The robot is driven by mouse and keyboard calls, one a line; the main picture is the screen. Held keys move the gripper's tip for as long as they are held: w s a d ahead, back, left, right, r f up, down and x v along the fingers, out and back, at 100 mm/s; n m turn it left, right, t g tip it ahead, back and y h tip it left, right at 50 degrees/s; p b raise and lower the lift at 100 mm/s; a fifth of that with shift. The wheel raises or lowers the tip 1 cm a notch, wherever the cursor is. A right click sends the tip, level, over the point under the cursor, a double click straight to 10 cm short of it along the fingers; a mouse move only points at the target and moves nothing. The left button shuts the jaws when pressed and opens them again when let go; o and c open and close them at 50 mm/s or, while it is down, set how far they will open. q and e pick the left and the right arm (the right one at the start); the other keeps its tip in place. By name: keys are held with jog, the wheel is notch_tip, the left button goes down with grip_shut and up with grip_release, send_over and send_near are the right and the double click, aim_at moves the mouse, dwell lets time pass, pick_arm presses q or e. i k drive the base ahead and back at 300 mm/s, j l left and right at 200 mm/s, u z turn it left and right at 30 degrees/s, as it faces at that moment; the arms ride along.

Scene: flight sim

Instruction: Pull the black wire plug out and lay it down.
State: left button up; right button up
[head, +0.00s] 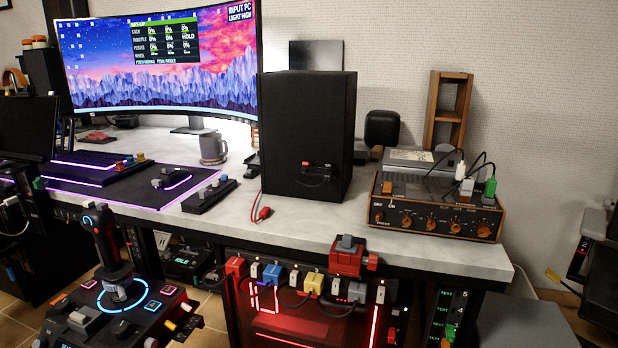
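A black speaker box (307,135) stands upright on the desk with a connector panel facing me. The panel has a small red part (308,164) and dark parts beside it. A dark piece that looks like a black plug (326,170) sits at the panel's right side, with a thin dark wire below it. The detail is too small to tell how far in it sits.
An amplifier (432,214) with knobs and white and green plugs stands right of the speaker. The pale desk (310,222) is clear in front of the speaker. A red device (347,258) rises at the desk's front edge. A joystick (105,240) stands at left.

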aim_at(328, 175)
jog(key=k+j+u, duration=0.15)
jog(key=j, duration=0.2)
jog(key=k+j+u, duration=0.1)
jog(key=j, duration=0.2)
jog(key=k+j+u, duration=0.15)
jog(key=j, duration=0.2)
jog(key=k+j+u, duration=0.1)
jog(key=j, duration=0.3)
